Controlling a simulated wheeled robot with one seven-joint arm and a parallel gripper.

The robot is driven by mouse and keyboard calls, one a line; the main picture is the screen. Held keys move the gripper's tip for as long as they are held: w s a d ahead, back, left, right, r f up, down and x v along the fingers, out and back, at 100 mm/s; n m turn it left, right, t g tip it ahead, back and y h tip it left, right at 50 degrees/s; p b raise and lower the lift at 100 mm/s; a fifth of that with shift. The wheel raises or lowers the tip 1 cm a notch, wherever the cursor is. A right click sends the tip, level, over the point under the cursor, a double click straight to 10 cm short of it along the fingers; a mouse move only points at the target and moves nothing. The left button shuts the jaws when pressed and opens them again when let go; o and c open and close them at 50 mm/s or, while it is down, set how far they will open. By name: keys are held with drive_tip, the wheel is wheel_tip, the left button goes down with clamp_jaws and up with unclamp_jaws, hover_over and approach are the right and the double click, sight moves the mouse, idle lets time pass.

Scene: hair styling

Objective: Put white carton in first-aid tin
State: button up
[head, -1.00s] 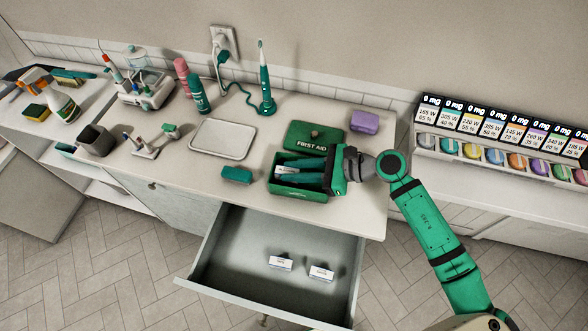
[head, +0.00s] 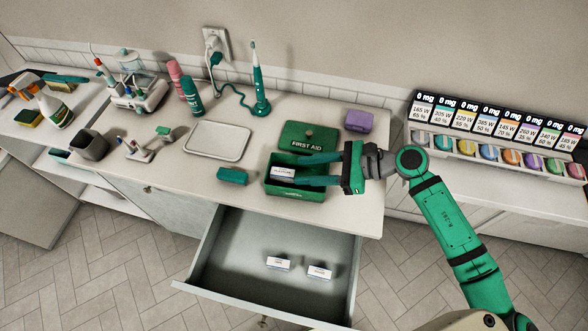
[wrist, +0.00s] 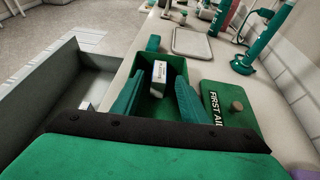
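The open green first-aid tin (head: 297,192) stands on the counter near its front edge. A white carton (head: 283,174) lies inside it, toward the left end; it also shows in the wrist view (wrist: 159,73) between and beyond the fingertips. My gripper (head: 318,170) reaches over the tin from the right with its teal fingers spread apart; in the wrist view the open gripper (wrist: 157,95) holds nothing. The green lid (head: 310,136), marked FIRST AID, lies behind the tin. Two more white cartons (head: 278,263) (head: 320,272) lie in the open drawer.
The open drawer (head: 240,272) juts out below the counter. A teal block (head: 232,176) and a pale tray (head: 218,142) lie left of the tin. A purple box (head: 358,121) and a teal electric toothbrush (head: 260,90) stand behind.

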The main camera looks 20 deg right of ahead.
drive_tip(key=v, duration=0.6)
drive_tip(key=shift+d, duration=0.25)
drive_tip(key=shift+s+a+r, duration=0.1)
drive_tip(key=shift+s+r, duration=0.05)
drive_tip(key=shift+s, duration=0.15)
